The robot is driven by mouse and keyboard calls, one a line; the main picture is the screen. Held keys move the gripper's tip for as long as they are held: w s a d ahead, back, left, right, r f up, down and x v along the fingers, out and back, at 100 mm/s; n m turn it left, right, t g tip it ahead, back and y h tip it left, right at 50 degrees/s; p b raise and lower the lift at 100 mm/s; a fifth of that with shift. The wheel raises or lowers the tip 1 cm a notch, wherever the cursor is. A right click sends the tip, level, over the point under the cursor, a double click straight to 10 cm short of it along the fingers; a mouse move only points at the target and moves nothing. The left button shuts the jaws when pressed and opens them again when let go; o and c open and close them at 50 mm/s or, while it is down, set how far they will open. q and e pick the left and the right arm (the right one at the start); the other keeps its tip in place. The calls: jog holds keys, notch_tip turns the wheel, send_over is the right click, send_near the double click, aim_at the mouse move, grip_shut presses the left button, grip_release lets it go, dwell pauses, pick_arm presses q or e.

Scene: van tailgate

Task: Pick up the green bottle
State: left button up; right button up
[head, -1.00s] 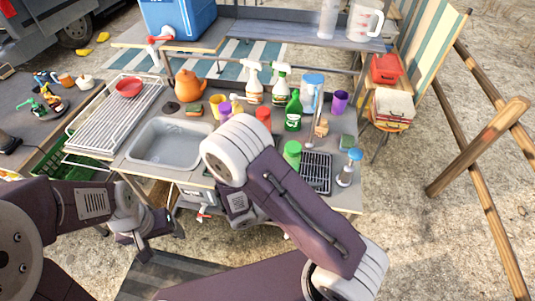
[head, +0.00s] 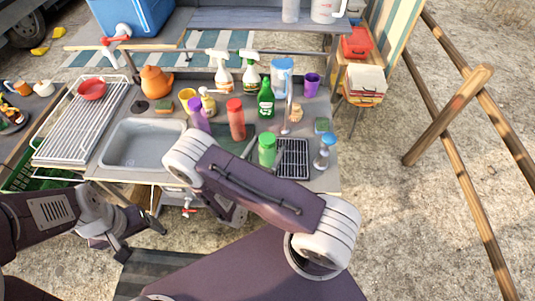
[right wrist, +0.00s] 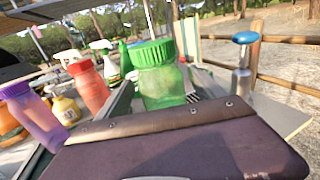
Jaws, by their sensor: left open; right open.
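A green squat bottle with a ribbed green cap (head: 267,150) stands upright on the counter beside the black drain rack. It shows large in the right wrist view (right wrist: 160,80), ahead of the dark purple body of my right arm. A darker green labelled bottle (head: 265,99) stands farther back. My right gripper (head: 232,212) is mostly hidden below my arm at the counter's front edge, left of and nearer than the capped bottle. It is open and apart from both bottles. My left gripper (head: 138,236) is open and empty, low in front of the counter, left of centre.
A red bottle (head: 236,118) and a purple bottle (head: 199,116) stand left of the capped bottle. A blue-topped bottle (head: 324,152) stands at the right edge of the counter. The sink (head: 145,143) and white dish rack (head: 83,120) are at left. Spray bottles (head: 250,72) stand behind.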

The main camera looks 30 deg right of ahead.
jog(key=x, duration=0.3)
jog(key=shift+s+d+r, duration=0.1)
jog(key=shift+r, duration=0.05)
grip_shut()
